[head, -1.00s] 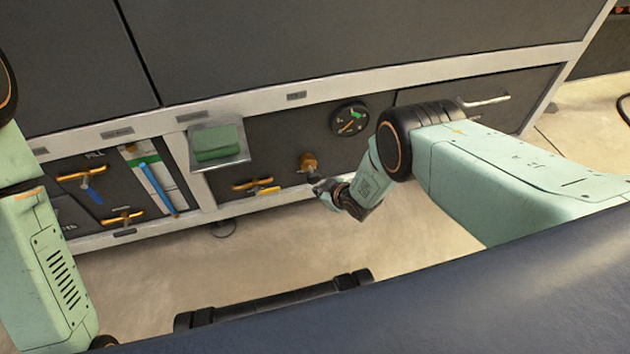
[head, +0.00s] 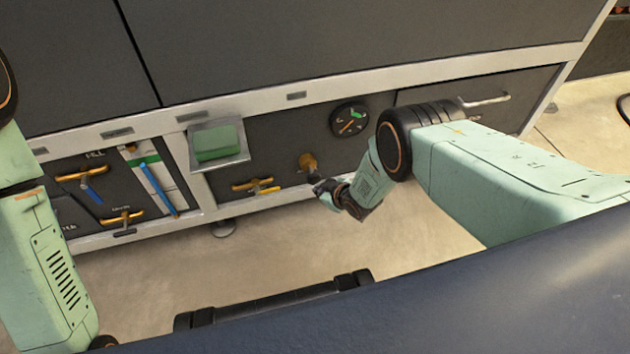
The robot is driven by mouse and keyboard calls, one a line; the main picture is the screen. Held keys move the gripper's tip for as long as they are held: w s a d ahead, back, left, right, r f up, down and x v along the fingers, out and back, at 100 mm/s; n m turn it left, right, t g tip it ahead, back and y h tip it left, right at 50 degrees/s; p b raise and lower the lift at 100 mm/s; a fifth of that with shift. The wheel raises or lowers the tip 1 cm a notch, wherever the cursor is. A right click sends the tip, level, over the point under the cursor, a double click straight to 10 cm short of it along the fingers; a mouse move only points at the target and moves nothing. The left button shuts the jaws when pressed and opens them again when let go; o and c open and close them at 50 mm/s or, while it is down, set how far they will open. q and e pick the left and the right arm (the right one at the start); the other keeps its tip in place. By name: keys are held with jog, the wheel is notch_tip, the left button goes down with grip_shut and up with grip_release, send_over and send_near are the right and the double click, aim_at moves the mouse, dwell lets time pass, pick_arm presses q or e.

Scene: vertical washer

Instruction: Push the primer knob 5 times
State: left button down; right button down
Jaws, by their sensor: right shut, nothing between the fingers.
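The primer knob (head: 308,161) is a small brass-orange knob on the dark lower panel of the washer, below and left of the round gauge. My right gripper (head: 316,181) is shut and empty, with its tip at the lower edge of the knob. I cannot tell whether it touches the knob or sits just in front of it. The left arm shows at the left edge, but its gripper is out of view.
A yellow-handled valve (head: 256,187) and a green block on a metal tray (head: 245,151) are to the left. More valves (head: 82,174) and a level tube (head: 157,187) are farther left.

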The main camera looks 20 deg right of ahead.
aim_at(315, 179)
jog(key=shift+w, duration=0.15)
jog(key=shift+w, duration=0.25)
jog(key=shift+w+a+r, duration=0.1)
jog(key=shift+w+r, duration=0.05)
jog(key=shift+w, duration=1.6)
dwell(1.8)
jog(key=shift+s+r+p, duration=0.1)
jog(key=shift+s+p, duration=0.95)
jog(key=shift+p, duration=0.05)
jog(key=shift+s+p, duration=0.75)
jog(key=shift+s, duration=0.3)
jog(key=shift+f, duration=0.2)
